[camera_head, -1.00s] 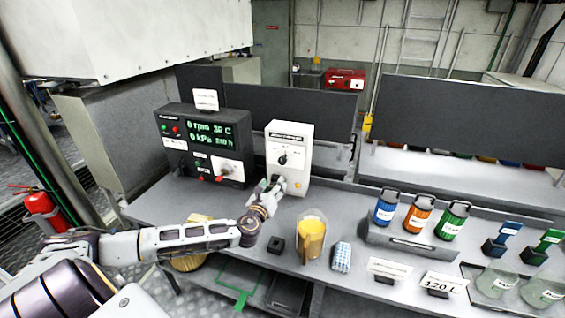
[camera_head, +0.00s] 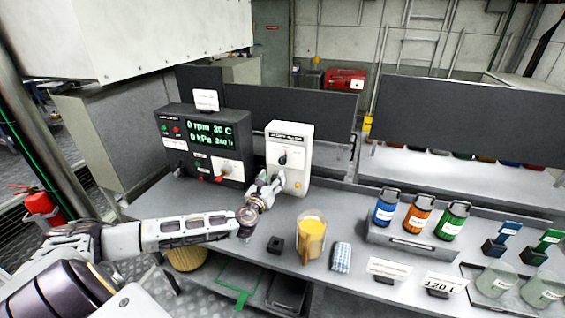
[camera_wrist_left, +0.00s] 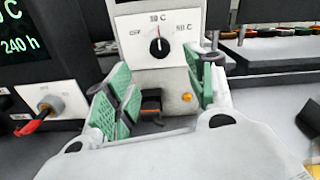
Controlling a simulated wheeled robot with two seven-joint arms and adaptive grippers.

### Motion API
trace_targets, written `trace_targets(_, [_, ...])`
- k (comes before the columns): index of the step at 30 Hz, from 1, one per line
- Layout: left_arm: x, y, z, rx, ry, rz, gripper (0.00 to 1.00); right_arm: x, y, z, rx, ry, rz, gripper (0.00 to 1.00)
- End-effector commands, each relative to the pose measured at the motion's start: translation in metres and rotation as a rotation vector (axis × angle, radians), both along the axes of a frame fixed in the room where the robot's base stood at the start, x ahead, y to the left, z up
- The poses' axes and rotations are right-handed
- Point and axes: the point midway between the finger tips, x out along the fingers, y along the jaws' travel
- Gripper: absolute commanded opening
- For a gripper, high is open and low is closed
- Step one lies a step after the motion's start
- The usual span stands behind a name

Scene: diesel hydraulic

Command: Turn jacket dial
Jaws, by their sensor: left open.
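The jacket dial (camera_head: 283,159) is a black knob on the white control box (camera_head: 301,149) at the back of the bench. In the left wrist view the dial (camera_wrist_left: 158,46) has its pointer up near the 30 C mark, between OFF and a mark at the right. My left gripper (camera_head: 273,179) is in front of the box, below the dial. In the left wrist view the gripper (camera_wrist_left: 158,88) is open, with green pads on both sides and nothing between them. An orange lamp (camera_wrist_left: 186,97) sits low on the box. My right gripper does not show.
A black display unit (camera_head: 204,145) with a red-handled knob (camera_wrist_left: 43,105) stands left of the box. Blue, orange and green canisters (camera_head: 419,215) stand in a rack at right.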

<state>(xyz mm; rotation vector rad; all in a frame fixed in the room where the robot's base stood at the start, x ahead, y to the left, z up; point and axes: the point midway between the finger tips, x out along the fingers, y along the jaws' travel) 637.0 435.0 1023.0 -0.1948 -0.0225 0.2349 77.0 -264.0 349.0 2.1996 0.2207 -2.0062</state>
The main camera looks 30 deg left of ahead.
Motion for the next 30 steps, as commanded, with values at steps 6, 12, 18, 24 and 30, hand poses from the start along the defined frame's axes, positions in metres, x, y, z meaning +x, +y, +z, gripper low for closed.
trace_targets(6, [0.017,0.004,0.001,-0.002,-0.002,0.001,0.55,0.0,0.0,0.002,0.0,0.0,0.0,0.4])
trace_targets(12, [0.033,0.008,0.001,-0.002,-0.002,0.002,0.55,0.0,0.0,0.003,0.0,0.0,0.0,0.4])
trace_targets(18, [0.049,0.012,0.001,-0.002,-0.002,0.001,0.55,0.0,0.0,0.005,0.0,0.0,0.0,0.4])
trace_targets(24, [0.065,0.015,0.001,-0.002,-0.002,0.001,0.55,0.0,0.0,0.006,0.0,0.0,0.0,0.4])
trace_targets(30, [0.081,0.019,0.001,-0.002,-0.002,0.001,0.55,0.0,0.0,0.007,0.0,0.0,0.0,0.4])
